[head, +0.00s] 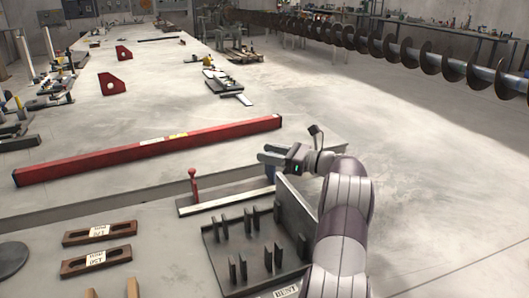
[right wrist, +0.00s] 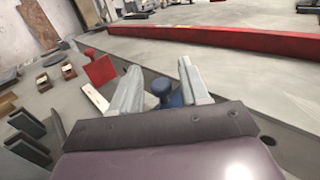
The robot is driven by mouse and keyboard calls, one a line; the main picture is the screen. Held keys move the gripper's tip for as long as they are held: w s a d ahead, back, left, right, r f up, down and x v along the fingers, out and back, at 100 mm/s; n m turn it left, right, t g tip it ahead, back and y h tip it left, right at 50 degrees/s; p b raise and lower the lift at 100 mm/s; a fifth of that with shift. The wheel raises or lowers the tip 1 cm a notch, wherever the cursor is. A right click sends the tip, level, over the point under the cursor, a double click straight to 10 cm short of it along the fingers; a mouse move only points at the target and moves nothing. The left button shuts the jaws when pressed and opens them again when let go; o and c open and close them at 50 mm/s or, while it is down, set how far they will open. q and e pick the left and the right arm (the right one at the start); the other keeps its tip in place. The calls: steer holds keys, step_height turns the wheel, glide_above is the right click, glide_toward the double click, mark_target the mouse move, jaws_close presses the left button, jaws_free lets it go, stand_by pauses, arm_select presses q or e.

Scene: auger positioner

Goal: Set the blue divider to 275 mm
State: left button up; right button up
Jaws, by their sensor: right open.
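The blue divider (head: 269,173) stands at the right end of a white scale strip (head: 225,199), partly hidden below my right gripper (head: 270,154). In the right wrist view the blue knob (right wrist: 162,91) shows between the two spread fingers of that gripper (right wrist: 159,72), with a gap visible on either side. I cannot tell how deep it sits between them. A red divider (head: 194,186) stands near the left end of the strip; it also shows in the wrist view (right wrist: 100,68). The scale marks are too small to read. My left gripper is not in view.
A long red beam (head: 150,148) lies behind the strip. A dark tray (head: 228,270) with several upright plates and a raised side panel (head: 294,212) stands in front. Two labelled wooden blocks (head: 75,239) (head: 72,268) lie at left. The surface between beam and strip is clear.

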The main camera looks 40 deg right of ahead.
steer(key=v, duration=1.1)
